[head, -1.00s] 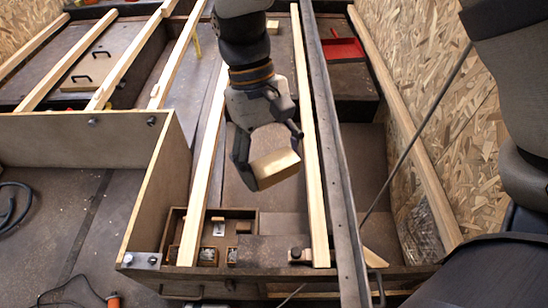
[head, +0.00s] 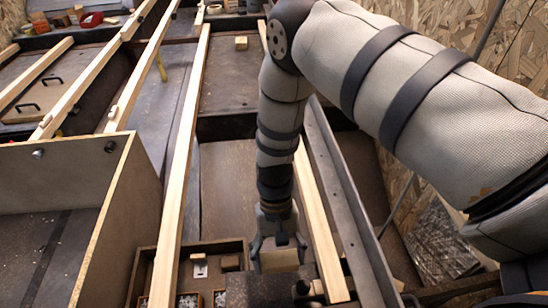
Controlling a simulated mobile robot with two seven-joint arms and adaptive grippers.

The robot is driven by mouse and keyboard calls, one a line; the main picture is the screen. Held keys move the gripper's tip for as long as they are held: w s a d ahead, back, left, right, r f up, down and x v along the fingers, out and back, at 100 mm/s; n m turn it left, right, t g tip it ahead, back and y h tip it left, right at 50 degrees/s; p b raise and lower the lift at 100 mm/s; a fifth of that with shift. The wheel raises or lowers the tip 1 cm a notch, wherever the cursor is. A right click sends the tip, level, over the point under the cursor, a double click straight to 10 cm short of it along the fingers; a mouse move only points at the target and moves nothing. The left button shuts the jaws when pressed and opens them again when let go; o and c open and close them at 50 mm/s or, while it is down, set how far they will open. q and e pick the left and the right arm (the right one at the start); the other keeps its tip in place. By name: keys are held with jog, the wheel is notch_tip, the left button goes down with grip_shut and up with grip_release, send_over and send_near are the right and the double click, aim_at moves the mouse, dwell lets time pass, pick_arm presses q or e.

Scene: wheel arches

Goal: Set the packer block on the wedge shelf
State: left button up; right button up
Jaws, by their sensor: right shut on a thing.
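My right gripper (head: 277,244) hangs below my arm near the lower middle of the head view. It is shut on a pale wooden block (head: 280,262), which I take to be the packer block. The fingers and wrist hide part of the block. The block appears close to the dark ledge (head: 258,291) at the bottom, beside the compartment tray; I cannot tell whether they touch. This ledge may be the wedge shelf, but its identity is not clear. My left gripper is out of view.
A compartment tray (head: 244,246) with small wooden pieces and metal bits is left of the block. Long pale battens (head: 186,150) run on both sides of the gripper, with a dark metal rail (head: 345,190) to the right. A small block (head: 241,43) lies far back.

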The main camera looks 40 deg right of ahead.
jog(key=b, duration=0.6)
send_over(279, 282)
jog(key=f, duration=0.4)
jog(key=w+f, duration=0.1)
jog(key=f, duration=0.2)
jog(key=shift+d, duration=0.35)
jog(key=shift+f, duration=0.65)
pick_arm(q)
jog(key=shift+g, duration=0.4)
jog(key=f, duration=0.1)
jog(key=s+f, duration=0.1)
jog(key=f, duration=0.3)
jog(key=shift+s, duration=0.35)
pick_arm(e)
jog(key=shift+w, duration=0.15)
jog(key=o, duration=1.2)
